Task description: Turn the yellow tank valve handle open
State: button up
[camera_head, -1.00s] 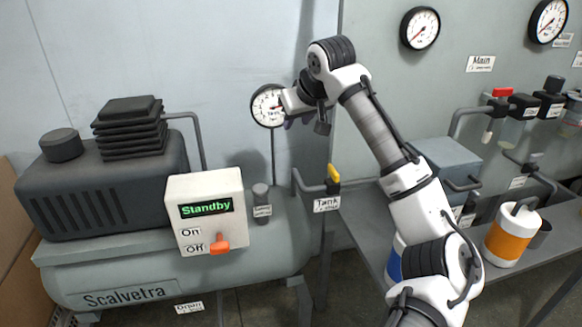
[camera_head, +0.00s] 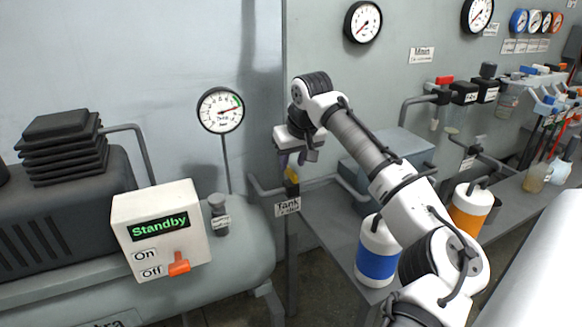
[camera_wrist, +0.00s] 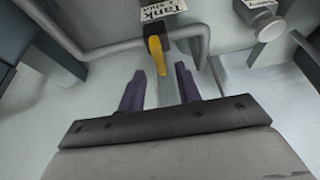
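The yellow tank valve handle (camera_head: 291,176) sits on a dark valve body on the pipe, above the "Tank" label (camera_head: 288,207). In the wrist view the yellow handle (camera_wrist: 156,54) shows between the tips of my two purple fingers, with its free end towards my gripper. My gripper (camera_wrist: 159,70) is open, with a finger on either side of the handle's line. In the head view my gripper (camera_head: 291,160) is just above the handle, pointing down. I see no clear contact, and the exact gap is hard to tell.
The grey compressor tank with its "Standby" box (camera_head: 160,229) stands at left. A grey bench at right holds a blue-and-white canister (camera_head: 377,262) and an orange-and-white one (camera_head: 470,210). Pipes run close beside the valve.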

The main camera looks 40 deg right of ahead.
aim_at(290, 170)
jog(key=shift+x, duration=1.55)
jog(key=shift+c, duration=0.2)
jog(key=shift+r, duration=0.1)
grip_shut()
